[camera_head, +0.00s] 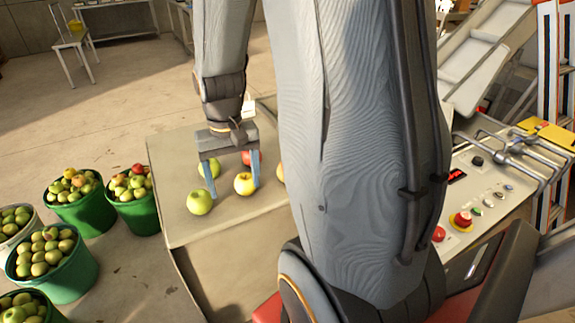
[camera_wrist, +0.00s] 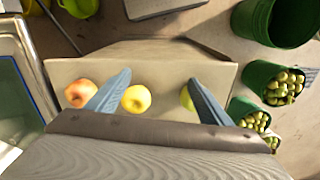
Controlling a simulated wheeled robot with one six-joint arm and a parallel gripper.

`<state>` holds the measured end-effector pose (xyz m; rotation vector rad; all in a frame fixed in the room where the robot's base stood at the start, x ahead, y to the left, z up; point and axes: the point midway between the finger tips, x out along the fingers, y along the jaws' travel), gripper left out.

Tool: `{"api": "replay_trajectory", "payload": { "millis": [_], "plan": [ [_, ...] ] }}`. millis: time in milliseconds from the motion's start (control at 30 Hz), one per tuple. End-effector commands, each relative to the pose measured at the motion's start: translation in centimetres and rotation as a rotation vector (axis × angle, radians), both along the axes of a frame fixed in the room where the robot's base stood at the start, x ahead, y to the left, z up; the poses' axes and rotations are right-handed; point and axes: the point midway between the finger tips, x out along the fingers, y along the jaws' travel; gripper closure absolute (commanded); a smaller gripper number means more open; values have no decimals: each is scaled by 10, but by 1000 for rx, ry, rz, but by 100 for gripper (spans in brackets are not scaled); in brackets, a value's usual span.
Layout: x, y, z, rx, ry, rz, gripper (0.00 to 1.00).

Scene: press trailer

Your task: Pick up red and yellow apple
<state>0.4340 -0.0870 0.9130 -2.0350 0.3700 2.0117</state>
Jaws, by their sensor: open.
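My gripper (camera_head: 229,184) is open and points down over the box top, with nothing held. In the wrist view its two fingers (camera_wrist: 158,78) are spread wide around a yellow apple (camera_wrist: 136,98). A red and yellow apple (camera_wrist: 79,93) lies left of the left finger, outside the jaws. In the head view an apple at the edge of my arm (camera_head: 281,172) is mostly hidden and may be this one. The yellow apple (camera_head: 244,183) sits by the right finger. A red apple (camera_head: 252,157) is behind, partly covered by the gripper.
Green apples (camera_head: 199,202) and (camera_head: 209,168) also lie on the box top (camera_head: 180,150). Green buckets of apples (camera_head: 85,212) stand on the floor at left. A control panel (camera_head: 485,195) with buttons is at right.

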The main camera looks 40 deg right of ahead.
Motion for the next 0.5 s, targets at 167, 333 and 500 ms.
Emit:
{"api": "replay_trajectory", "payload": {
  "millis": [167, 333, 500],
  "plan": [
    [26, -105, 5, 3, 9, -319, 26],
    [30, -178, -2, 4, 11, -525, 26],
    [28, -208, -8, 4, 12, -609, 26]
  ]
}}
